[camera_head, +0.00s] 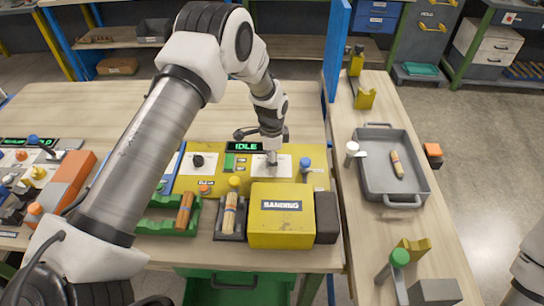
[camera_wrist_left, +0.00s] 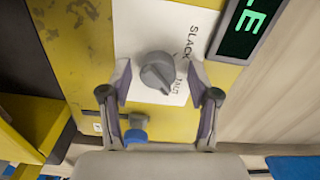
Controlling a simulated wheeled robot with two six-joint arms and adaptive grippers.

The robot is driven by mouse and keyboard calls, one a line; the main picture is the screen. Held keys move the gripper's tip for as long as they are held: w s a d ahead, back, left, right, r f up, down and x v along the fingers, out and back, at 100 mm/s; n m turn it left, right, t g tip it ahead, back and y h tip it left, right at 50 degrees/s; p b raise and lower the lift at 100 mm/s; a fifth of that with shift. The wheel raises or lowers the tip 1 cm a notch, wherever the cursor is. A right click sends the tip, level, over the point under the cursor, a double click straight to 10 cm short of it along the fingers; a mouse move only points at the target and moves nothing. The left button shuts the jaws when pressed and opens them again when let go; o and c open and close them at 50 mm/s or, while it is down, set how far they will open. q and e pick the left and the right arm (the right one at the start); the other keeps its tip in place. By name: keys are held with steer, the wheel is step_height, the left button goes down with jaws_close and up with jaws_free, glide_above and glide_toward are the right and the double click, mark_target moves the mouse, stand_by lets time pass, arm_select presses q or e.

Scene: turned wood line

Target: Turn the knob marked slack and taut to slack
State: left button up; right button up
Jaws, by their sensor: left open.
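The knob (camera_wrist_left: 157,72) is a grey round dial with a raised grip bar on a white plate (camera_wrist_left: 150,25). The plate reads SLACK above right of the knob and TAUT at its lower right. The bar slants toward the lower right, near the TAUT side. My left gripper (camera_head: 266,140) is open over the knob's plate on the yellow panel (camera_head: 215,183). In the left wrist view its fingers stand on either side of the knob, apart from it. My right gripper is not in view.
A green IDLE display (camera_head: 245,147) sits beside the plate. A second black knob (camera_head: 198,161) is further left. A grey tray (camera_head: 388,165) lies on the right bench.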

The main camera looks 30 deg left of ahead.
arm_select(q)
steer(key=shift+s+r, duration=0.1)
steer(key=shift+c, duration=1)
steer(key=c, duration=1)
steer(key=shift+o, duration=0.2)
steer(key=shift+s+n, duration=0.1)
steer(key=shift+n, duration=0.4)
steer(key=n+b, duration=0.1)
steer(key=n, duration=0.2)
steer(key=shift+n, duration=0.3)
steer(key=n, duration=0.4)
steer(key=shift+n, duration=0.3)
steer(key=n, duration=0.8)
steer(key=shift+s+n, duration=0.1)
steer(key=shift+n, duration=0.2)
